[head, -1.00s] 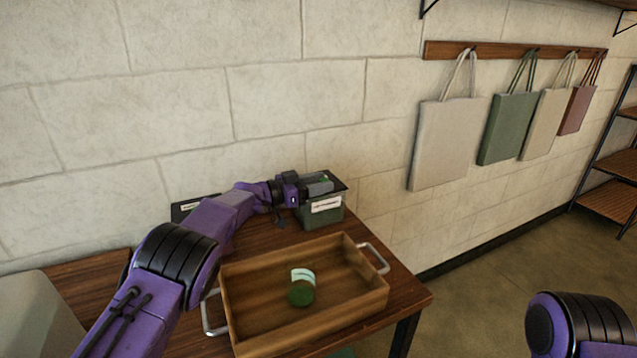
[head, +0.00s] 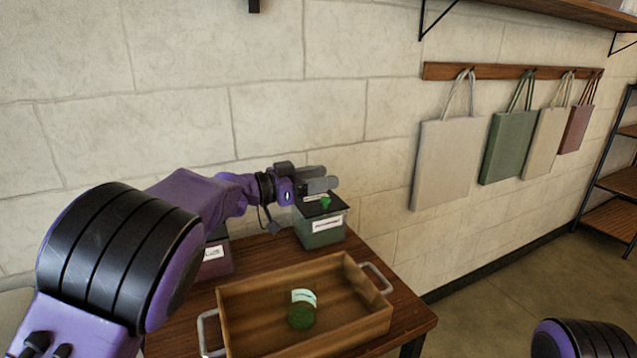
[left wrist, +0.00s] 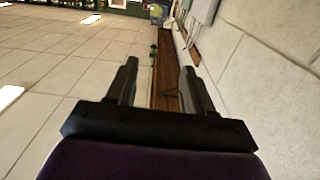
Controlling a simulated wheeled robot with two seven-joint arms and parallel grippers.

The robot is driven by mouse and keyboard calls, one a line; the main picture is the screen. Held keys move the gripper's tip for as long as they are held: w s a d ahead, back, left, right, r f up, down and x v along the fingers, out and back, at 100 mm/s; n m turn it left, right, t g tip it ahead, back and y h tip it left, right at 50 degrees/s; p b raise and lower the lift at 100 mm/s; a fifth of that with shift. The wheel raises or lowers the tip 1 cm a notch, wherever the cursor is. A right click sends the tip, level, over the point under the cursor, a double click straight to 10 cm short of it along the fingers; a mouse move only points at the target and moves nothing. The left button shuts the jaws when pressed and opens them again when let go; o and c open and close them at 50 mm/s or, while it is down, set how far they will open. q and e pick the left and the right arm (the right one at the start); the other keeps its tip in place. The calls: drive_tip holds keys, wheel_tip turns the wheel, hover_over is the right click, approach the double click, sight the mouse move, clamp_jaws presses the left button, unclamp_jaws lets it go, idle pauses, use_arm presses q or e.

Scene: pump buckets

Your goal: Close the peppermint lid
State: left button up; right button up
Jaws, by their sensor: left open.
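A green box (head: 321,234) with a white label, too small to read, stands at the back of the table against the wall. A dark lid (head: 312,210) with a small green knob (head: 325,203) lies on its top, looking roughly flat; whether it is fully seated cannot be told. My left gripper (head: 327,184) is open and empty just above the box and lid, apart from them. In the left wrist view, the open fingers (left wrist: 157,85) have nothing between them. My right gripper is out of view.
A wooden tray (head: 235,316) with metal handles sits at the table's front, holding a green labelled container (head: 302,315). A dark reddish labelled box (head: 216,262) stands left, partly behind my left arm. The stone wall is close behind. Bags (head: 446,165) hang at right.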

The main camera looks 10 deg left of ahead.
use_arm(q)
drive_tip(key=s, duration=0.1)
drive_tip(key=s+r, duration=0.1)
drive_tip(key=s, duration=0.1)
drive_tip(key=s+r, duration=0.1)
drive_tip(key=shift+s+d, duration=0.3)
drive_tip(key=shift+d, duration=0.05)
